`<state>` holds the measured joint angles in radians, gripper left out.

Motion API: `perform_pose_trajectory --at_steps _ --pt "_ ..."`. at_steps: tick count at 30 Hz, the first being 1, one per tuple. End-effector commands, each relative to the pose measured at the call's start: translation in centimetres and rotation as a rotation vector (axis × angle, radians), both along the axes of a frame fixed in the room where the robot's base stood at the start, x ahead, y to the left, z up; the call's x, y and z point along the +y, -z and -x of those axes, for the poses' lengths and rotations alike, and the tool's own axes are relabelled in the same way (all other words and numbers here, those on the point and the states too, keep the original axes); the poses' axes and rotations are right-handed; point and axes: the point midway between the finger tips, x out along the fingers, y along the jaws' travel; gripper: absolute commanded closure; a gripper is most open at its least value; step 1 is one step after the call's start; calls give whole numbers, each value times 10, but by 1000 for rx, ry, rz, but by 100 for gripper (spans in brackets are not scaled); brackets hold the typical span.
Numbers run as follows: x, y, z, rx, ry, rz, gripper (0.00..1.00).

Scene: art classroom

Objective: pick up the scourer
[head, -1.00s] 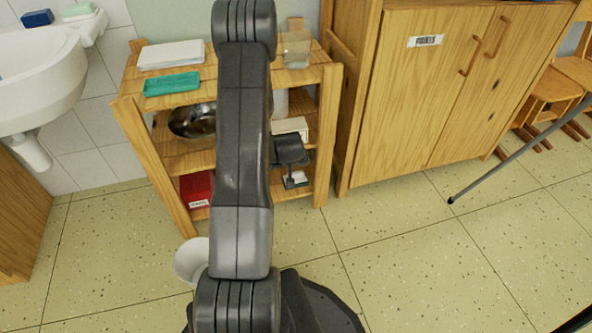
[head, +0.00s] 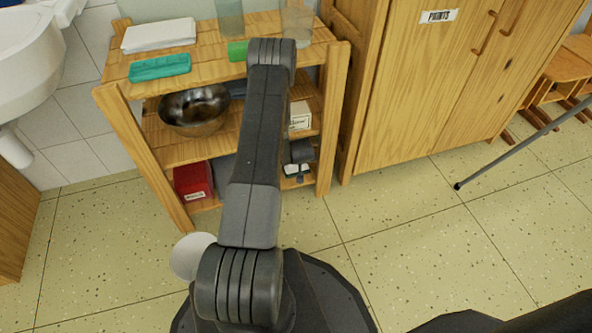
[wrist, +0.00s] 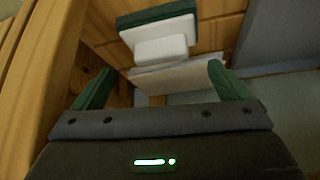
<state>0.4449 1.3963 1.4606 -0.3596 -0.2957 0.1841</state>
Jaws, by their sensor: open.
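In the wrist view, a block with a dark green layer on a white layer (wrist: 160,27) lies ahead of my gripper (wrist: 160,70); it looks like the scourer, though I cannot be sure. A smaller white block (wrist: 161,49) is against its near side. My gripper is open, its two green fingers apart with nothing held between them. The block is beyond the fingertips, not touching them. In the head view my arm hides much of the wooden rack (head: 337,120), and my fingers cannot be made out there.
The rack holds a metal bowl (head: 194,108), a red box (head: 193,182), a white box (head: 299,117), a teal item (head: 160,67) and white paper (head: 159,35). A green item (head: 237,51) is on top. A wooden cabinet (head: 420,90) stands right.

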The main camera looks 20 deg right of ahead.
Motion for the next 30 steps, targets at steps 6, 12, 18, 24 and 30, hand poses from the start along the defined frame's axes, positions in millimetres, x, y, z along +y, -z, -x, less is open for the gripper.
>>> perform_pose_trajectory --at_steps 6,12,18,24,30 --pt "-1 11 -6 0 0 0 4" --pt "-3 34 -14 0 -2 1 4" --pt "-6 53 -28 -1 -2 1 4" --pt "-6 52 -28 0 0 1 4" --pt "-6 52 -28 0 0 1 38"
